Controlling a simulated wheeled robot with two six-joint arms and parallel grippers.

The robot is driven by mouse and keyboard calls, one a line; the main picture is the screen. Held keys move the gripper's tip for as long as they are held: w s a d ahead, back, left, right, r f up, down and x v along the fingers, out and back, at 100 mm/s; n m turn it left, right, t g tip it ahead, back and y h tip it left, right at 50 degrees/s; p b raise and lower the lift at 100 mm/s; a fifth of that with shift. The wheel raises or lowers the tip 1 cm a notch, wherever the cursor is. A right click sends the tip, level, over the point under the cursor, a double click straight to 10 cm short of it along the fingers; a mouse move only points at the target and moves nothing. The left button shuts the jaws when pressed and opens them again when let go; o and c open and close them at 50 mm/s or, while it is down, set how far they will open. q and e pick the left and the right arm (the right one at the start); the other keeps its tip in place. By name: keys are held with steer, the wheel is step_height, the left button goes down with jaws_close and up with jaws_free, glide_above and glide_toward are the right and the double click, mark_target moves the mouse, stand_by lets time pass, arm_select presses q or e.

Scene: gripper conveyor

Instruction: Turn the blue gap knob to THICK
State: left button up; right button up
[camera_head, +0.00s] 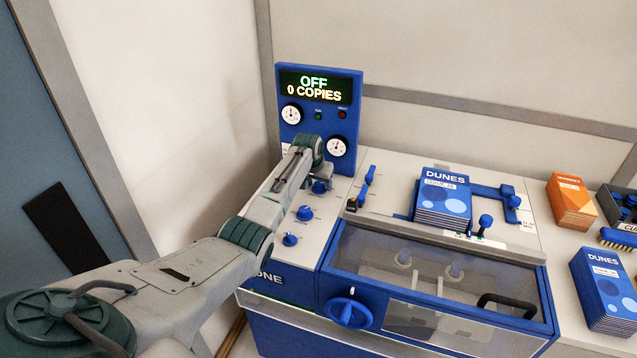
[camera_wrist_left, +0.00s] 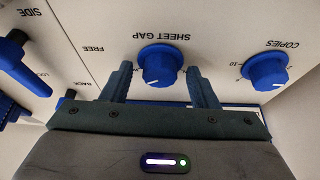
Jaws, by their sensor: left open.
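The blue SHEET GAP knob (camera_wrist_left: 160,65) sits on the pale panel in the left wrist view, with its label upside down above it. A white mark shows on its lower side; I cannot read the setting. My left gripper (camera_head: 319,180) is open, with one finger on each side of this knob in the wrist view. I cannot tell whether the fingers touch it. In the head view a blue knob (camera_head: 319,188) shows just under the gripper and appears to be this one. My right gripper is not in view.
The COPIES knob (camera_wrist_left: 265,70) is close to the right in the wrist view. More blue knobs (camera_head: 304,213) are nearer the front. A display panel (camera_head: 318,90) reading OFF, 0 COPIES stands behind. Blue levers (camera_head: 369,174) and a DUNES stack (camera_head: 442,196) are to the right.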

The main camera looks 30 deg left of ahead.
arm_select(q)
steer(key=c, duration=0.7)
steer(key=shift+c, duration=1.4)
steer(key=shift+r, duration=0.1)
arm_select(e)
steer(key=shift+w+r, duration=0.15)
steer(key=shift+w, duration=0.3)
